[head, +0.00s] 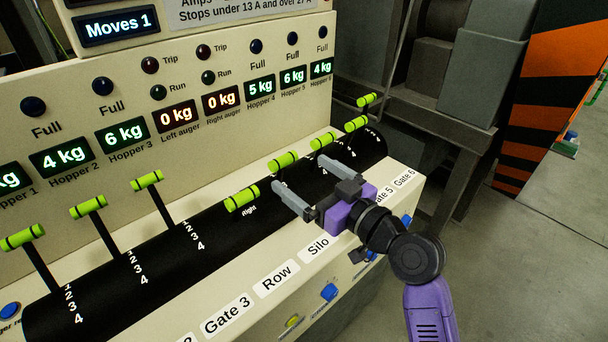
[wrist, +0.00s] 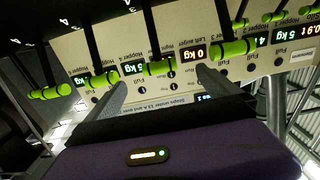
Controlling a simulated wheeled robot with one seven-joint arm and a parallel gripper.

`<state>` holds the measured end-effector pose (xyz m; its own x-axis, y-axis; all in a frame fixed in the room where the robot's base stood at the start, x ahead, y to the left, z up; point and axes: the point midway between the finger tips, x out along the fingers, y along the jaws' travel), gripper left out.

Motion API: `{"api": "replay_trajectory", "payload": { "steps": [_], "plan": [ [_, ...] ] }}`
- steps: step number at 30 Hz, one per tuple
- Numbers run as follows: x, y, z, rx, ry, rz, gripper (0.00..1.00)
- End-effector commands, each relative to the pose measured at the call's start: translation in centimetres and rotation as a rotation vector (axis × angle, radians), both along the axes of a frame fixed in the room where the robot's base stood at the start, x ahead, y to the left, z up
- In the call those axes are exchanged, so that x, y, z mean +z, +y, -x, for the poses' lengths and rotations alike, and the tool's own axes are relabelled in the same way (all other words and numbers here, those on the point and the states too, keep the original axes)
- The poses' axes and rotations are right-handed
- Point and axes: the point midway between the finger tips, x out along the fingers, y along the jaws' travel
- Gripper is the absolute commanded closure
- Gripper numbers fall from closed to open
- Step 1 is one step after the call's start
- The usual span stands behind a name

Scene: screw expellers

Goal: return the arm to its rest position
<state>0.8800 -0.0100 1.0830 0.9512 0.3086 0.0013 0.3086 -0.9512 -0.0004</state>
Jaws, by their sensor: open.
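My gripper (head: 300,175) is open, with its two grey fingers spread and nothing visible between them. It is over the front of the black curved cover (head: 220,238) on the console. Its fingers point toward the green-handled levers, near the lever handle marked Right (head: 241,199) and the green handle behind it (head: 284,161). I cannot tell whether a finger touches a lever. My purple arm reaches in from the lower right. In the wrist view the open fingers of my gripper (wrist: 160,82) show upside down before the panel, with a green handle (wrist: 160,68) beyond them.
Several more green-handled levers stand along the cover, such as the left one (head: 147,179). Behind them is the cream panel (head: 60,108) with weight displays. A grey metal frame (head: 455,130) stands at right; the floor (head: 530,260) there is open.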

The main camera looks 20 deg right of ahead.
Motion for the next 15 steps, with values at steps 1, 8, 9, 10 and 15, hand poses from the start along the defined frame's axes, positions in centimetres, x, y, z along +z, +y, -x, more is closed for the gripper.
{"api": "replay_trajectory", "payload": {
  "steps": [1,8,9,10,15],
  "plan": [
    [0.0,0.0,0.0,0.000,0.000,0.000,0.00],
    [0.0,0.0,0.0,0.000,0.000,-0.001,0.00],
    [0.0,0.0,0.0,0.000,0.002,-0.007,0.00],
    [0.1,-0.1,-0.1,-0.003,0.002,-0.016,0.00],
    [2.6,-2.3,-0.3,-0.099,-0.064,-0.086,0.00]
  ]
}}
